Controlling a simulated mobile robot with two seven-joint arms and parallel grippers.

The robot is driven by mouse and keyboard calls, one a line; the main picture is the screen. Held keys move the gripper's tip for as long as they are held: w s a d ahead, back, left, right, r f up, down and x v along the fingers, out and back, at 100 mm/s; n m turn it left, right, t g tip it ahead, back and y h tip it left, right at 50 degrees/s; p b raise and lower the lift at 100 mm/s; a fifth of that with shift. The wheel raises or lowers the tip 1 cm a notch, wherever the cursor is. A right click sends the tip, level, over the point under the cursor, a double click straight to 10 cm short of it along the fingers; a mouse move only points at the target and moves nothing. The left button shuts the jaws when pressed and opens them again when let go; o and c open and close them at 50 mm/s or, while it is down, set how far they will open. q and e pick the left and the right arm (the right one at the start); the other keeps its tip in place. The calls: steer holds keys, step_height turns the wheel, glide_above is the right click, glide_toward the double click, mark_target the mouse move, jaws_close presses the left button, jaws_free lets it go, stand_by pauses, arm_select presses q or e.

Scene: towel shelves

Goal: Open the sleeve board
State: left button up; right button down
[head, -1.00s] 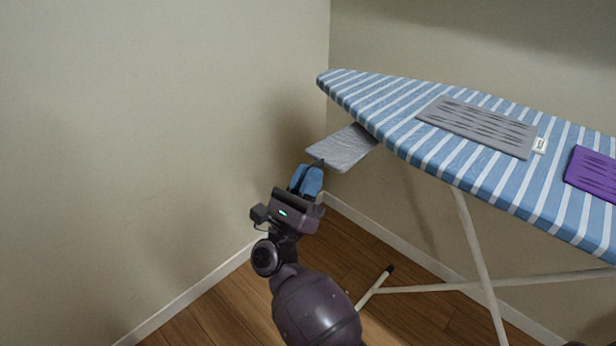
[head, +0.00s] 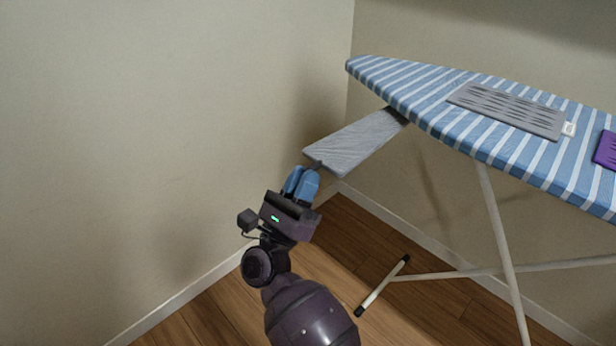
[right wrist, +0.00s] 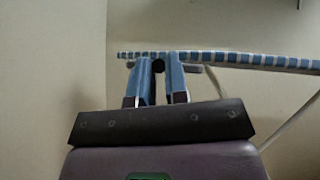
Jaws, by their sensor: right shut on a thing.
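The sleeve board (head: 357,142) is a flat grey panel that sticks out from under the left end of the blue-and-white striped ironing board (head: 400,82). My right gripper (head: 311,170) has blue fingers and is shut at the sleeve board's near outer end. In the right wrist view its fingers (right wrist: 160,66) close around a small dark part at the end, and the striped board's edge (right wrist: 240,58) shows behind them. The inner end of the sleeve board is hidden under the ironing board. My left gripper is not in view.
A grey slotted mat (head: 508,111) with a white tag and a purple item (head: 606,150) lie on the ironing board. Its white legs (head: 503,245) stand on the wooden floor at the right. Plain walls close in the left and back.

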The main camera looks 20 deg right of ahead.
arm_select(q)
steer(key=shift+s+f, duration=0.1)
arm_select(e)
steer(key=shift+a, duration=0.2)
steer(key=c, duration=1.5)
jaws_free()
steer(key=shift+o, duration=0.5)
steer(key=shift+s+a+r, duration=0.1)
steer(key=shift+a, duration=0.1)
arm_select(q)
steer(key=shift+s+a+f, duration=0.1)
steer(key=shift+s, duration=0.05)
arm_select(e)
steer(key=shift+d, duration=0.1)
arm_select(q)
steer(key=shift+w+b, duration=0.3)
steer(key=shift+b, duration=0.25)
arm_select(e)
steer(key=v, duration=1.1)
steer(key=shift+r, duration=0.1)
